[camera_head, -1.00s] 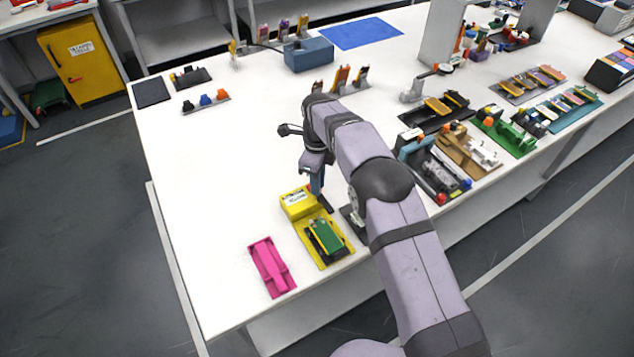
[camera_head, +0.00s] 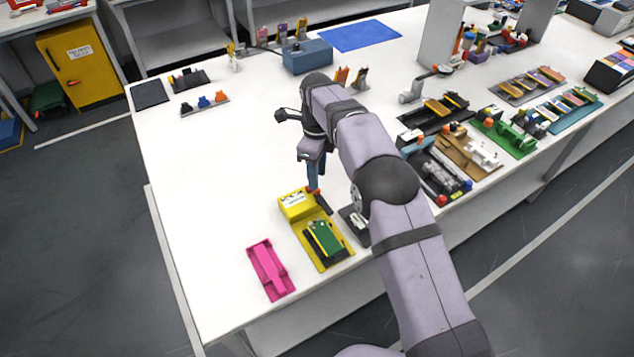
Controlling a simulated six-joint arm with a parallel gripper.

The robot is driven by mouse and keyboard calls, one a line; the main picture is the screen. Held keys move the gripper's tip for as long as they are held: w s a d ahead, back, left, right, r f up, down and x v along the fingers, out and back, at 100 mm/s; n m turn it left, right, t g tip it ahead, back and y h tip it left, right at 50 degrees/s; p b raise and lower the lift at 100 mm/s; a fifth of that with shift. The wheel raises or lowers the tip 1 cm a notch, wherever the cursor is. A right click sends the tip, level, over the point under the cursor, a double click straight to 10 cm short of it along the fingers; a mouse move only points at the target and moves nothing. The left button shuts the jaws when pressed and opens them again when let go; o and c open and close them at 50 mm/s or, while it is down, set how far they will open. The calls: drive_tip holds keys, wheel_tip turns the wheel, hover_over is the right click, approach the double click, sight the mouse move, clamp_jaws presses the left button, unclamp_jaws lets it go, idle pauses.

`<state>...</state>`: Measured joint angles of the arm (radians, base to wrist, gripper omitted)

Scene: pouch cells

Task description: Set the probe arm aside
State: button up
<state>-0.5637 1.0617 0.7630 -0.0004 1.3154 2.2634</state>
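My gripper (camera_head: 313,186) points down just above the back right corner of the yellow fixture (camera_head: 330,262). Its blue fingers are small and seen from the side, so their opening cannot be told. A short dark bar with a red end (camera_head: 323,203), perhaps the probe arm, is at the fingertips beside the fixture's raised yellow block (camera_head: 294,205). I cannot tell whether the fingers hold it. A green pouch cell piece (camera_head: 324,238) lies in the fixture's front part.
A pink tray (camera_head: 268,270) lies left of the fixture, near the table's front edge. A small dark stand (camera_head: 354,222) is to the right, partly behind my arm. Crowded fixtures fill the right side. The table's left middle (camera_head: 220,165) is clear.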

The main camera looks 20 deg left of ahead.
drive_tip(key=shift+r, duration=1.5)
drive_tip(key=shift+d, duration=0.1)
drive_tip(key=shift+w+d+r, duration=0.1)
drive_tip(key=shift+d+r, duration=0.05)
drive_tip(key=shift+d, duration=0.1)
drive_tip(key=s+d+r+n, duration=0.1)
drive_tip(key=s+d+n, duration=0.3)
drive_tip(key=d, duration=0.5)
drive_tip(key=s+d+r+n, duration=0.25)
drive_tip(key=d+n, duration=0.25)
drive_tip(key=d, duration=0.4)
drive_tip(key=s+d+f+n, duration=0.2)
drive_tip(key=s+d+n, duration=0.3)
drive_tip(key=s, duration=0.5)
drive_tip(key=s+d+f+n, duration=0.3)
drive_tip(key=s+d+n, duration=0.2)
drive_tip(key=s, duration=0.5)
drive_tip(key=shift+s+d, duration=0.3)
drive_tip(key=shift+d, duration=0.85)
